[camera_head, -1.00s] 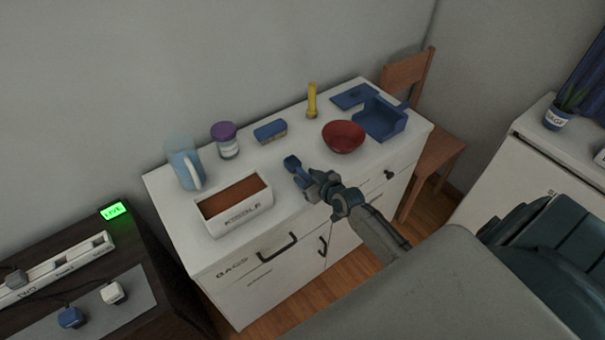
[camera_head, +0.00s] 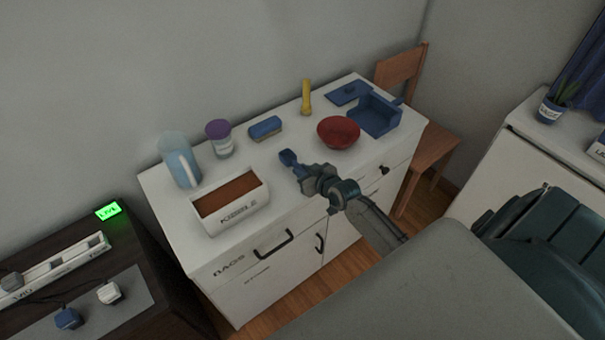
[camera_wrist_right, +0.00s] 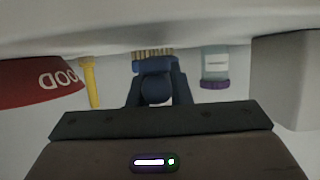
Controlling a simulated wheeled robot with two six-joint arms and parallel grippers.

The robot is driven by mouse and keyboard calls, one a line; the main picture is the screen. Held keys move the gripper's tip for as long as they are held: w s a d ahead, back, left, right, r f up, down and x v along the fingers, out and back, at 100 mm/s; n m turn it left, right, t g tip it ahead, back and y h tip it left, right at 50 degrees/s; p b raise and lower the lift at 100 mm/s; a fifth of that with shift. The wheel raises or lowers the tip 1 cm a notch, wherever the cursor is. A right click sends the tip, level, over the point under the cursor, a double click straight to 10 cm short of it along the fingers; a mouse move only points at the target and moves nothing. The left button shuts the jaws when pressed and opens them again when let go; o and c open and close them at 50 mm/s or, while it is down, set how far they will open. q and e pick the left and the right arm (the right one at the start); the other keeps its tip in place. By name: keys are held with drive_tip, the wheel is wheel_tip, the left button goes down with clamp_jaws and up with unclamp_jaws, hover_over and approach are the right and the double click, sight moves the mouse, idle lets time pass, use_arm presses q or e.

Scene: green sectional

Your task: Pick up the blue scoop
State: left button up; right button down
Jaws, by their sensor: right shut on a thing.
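The blue scoop (camera_head: 288,158) is at the front middle of the white cabinet top, between the kibble box and the red bowl. My right gripper (camera_head: 302,172) is shut on the scoop, with the scoop's head sticking out beyond the fingers. In the right wrist view the scoop (camera_wrist_right: 156,88) shows in the middle, just past the dark gripper body, which hides its rear part. I cannot tell whether the scoop touches the cabinet top. My left gripper is not in view.
The kibble box (camera_head: 230,203) stands left of the scoop and the red bowl (camera_head: 338,132) right.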

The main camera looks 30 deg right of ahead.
drive_tip(key=shift+r, duration=0.75)
drive_tip(key=s+r+b, duration=0.1)
drive_tip(key=s+r, duration=0.1)
drive_tip(key=s, duration=1.4)
drive_tip(key=shift+d, duration=0.25)
